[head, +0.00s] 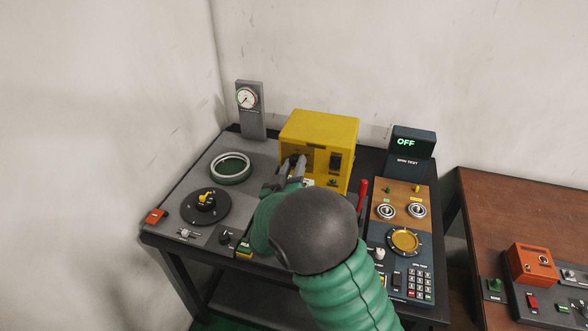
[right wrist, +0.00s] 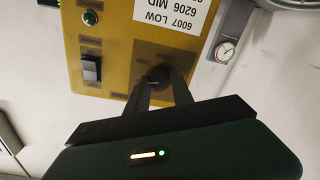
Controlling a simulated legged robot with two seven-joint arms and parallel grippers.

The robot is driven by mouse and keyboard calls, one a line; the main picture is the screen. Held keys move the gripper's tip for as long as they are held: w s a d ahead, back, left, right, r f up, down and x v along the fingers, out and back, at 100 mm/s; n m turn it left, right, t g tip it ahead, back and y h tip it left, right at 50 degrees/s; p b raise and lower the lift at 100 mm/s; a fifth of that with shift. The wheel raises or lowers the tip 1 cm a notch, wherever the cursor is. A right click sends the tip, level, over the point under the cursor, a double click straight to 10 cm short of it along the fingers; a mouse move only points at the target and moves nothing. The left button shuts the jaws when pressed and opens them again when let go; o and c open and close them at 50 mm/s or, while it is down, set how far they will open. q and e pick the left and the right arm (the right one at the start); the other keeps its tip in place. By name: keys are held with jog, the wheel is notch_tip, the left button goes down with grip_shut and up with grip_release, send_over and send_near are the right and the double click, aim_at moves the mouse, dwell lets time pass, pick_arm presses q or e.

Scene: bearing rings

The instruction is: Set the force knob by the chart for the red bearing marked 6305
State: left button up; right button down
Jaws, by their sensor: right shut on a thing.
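The yellow box (head: 325,125) stands at the back of the dark table. My right gripper (head: 296,165) is at its front face, with my green arm covering part of the table. In the right wrist view the two fingers (right wrist: 163,85) are shut on a dark knob (right wrist: 158,74) on the yellow panel (right wrist: 120,60). The fingers hide most of the knob, so its setting cannot be read. The white chart (right wrist: 172,12) appears upside down; "6007 LOW" and "6206 MID" are readable, and the rest is cut off. I see no red bearing. My left gripper is not in view.
A large pale ring (head: 230,168), a black dial with a yellow handle (head: 205,205) and a gauge (head: 248,98) are at left. At right, a spin test panel (head: 400,250) has a screen reading OFF (head: 408,142). A red handle (head: 362,195) stands close beside the box.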

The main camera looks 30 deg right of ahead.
jog(key=shift+f+m+h+b, duration=0.15)
jog(key=shift+m+b, duration=1.5)
jog(key=shift+m, duration=0.6)
jog(key=shift+f+m+h+b, duration=0.1)
jog(key=shift+m+h+b, duration=0.05)
jog(key=shift+m+b, duration=1.8)
jog(key=shift+m, duration=0.5)
jog(key=c, duration=1.1)
grip_release()
jog(key=shift+r, duration=0.1)
jog(key=shift+a, duration=0.1)
jog(key=v, duration=1.6)
jog(key=shift+s+a+p, duration=0.15)
jog(key=shift+a+p, duration=0.2)
jog(key=shift+p, duration=0.05)
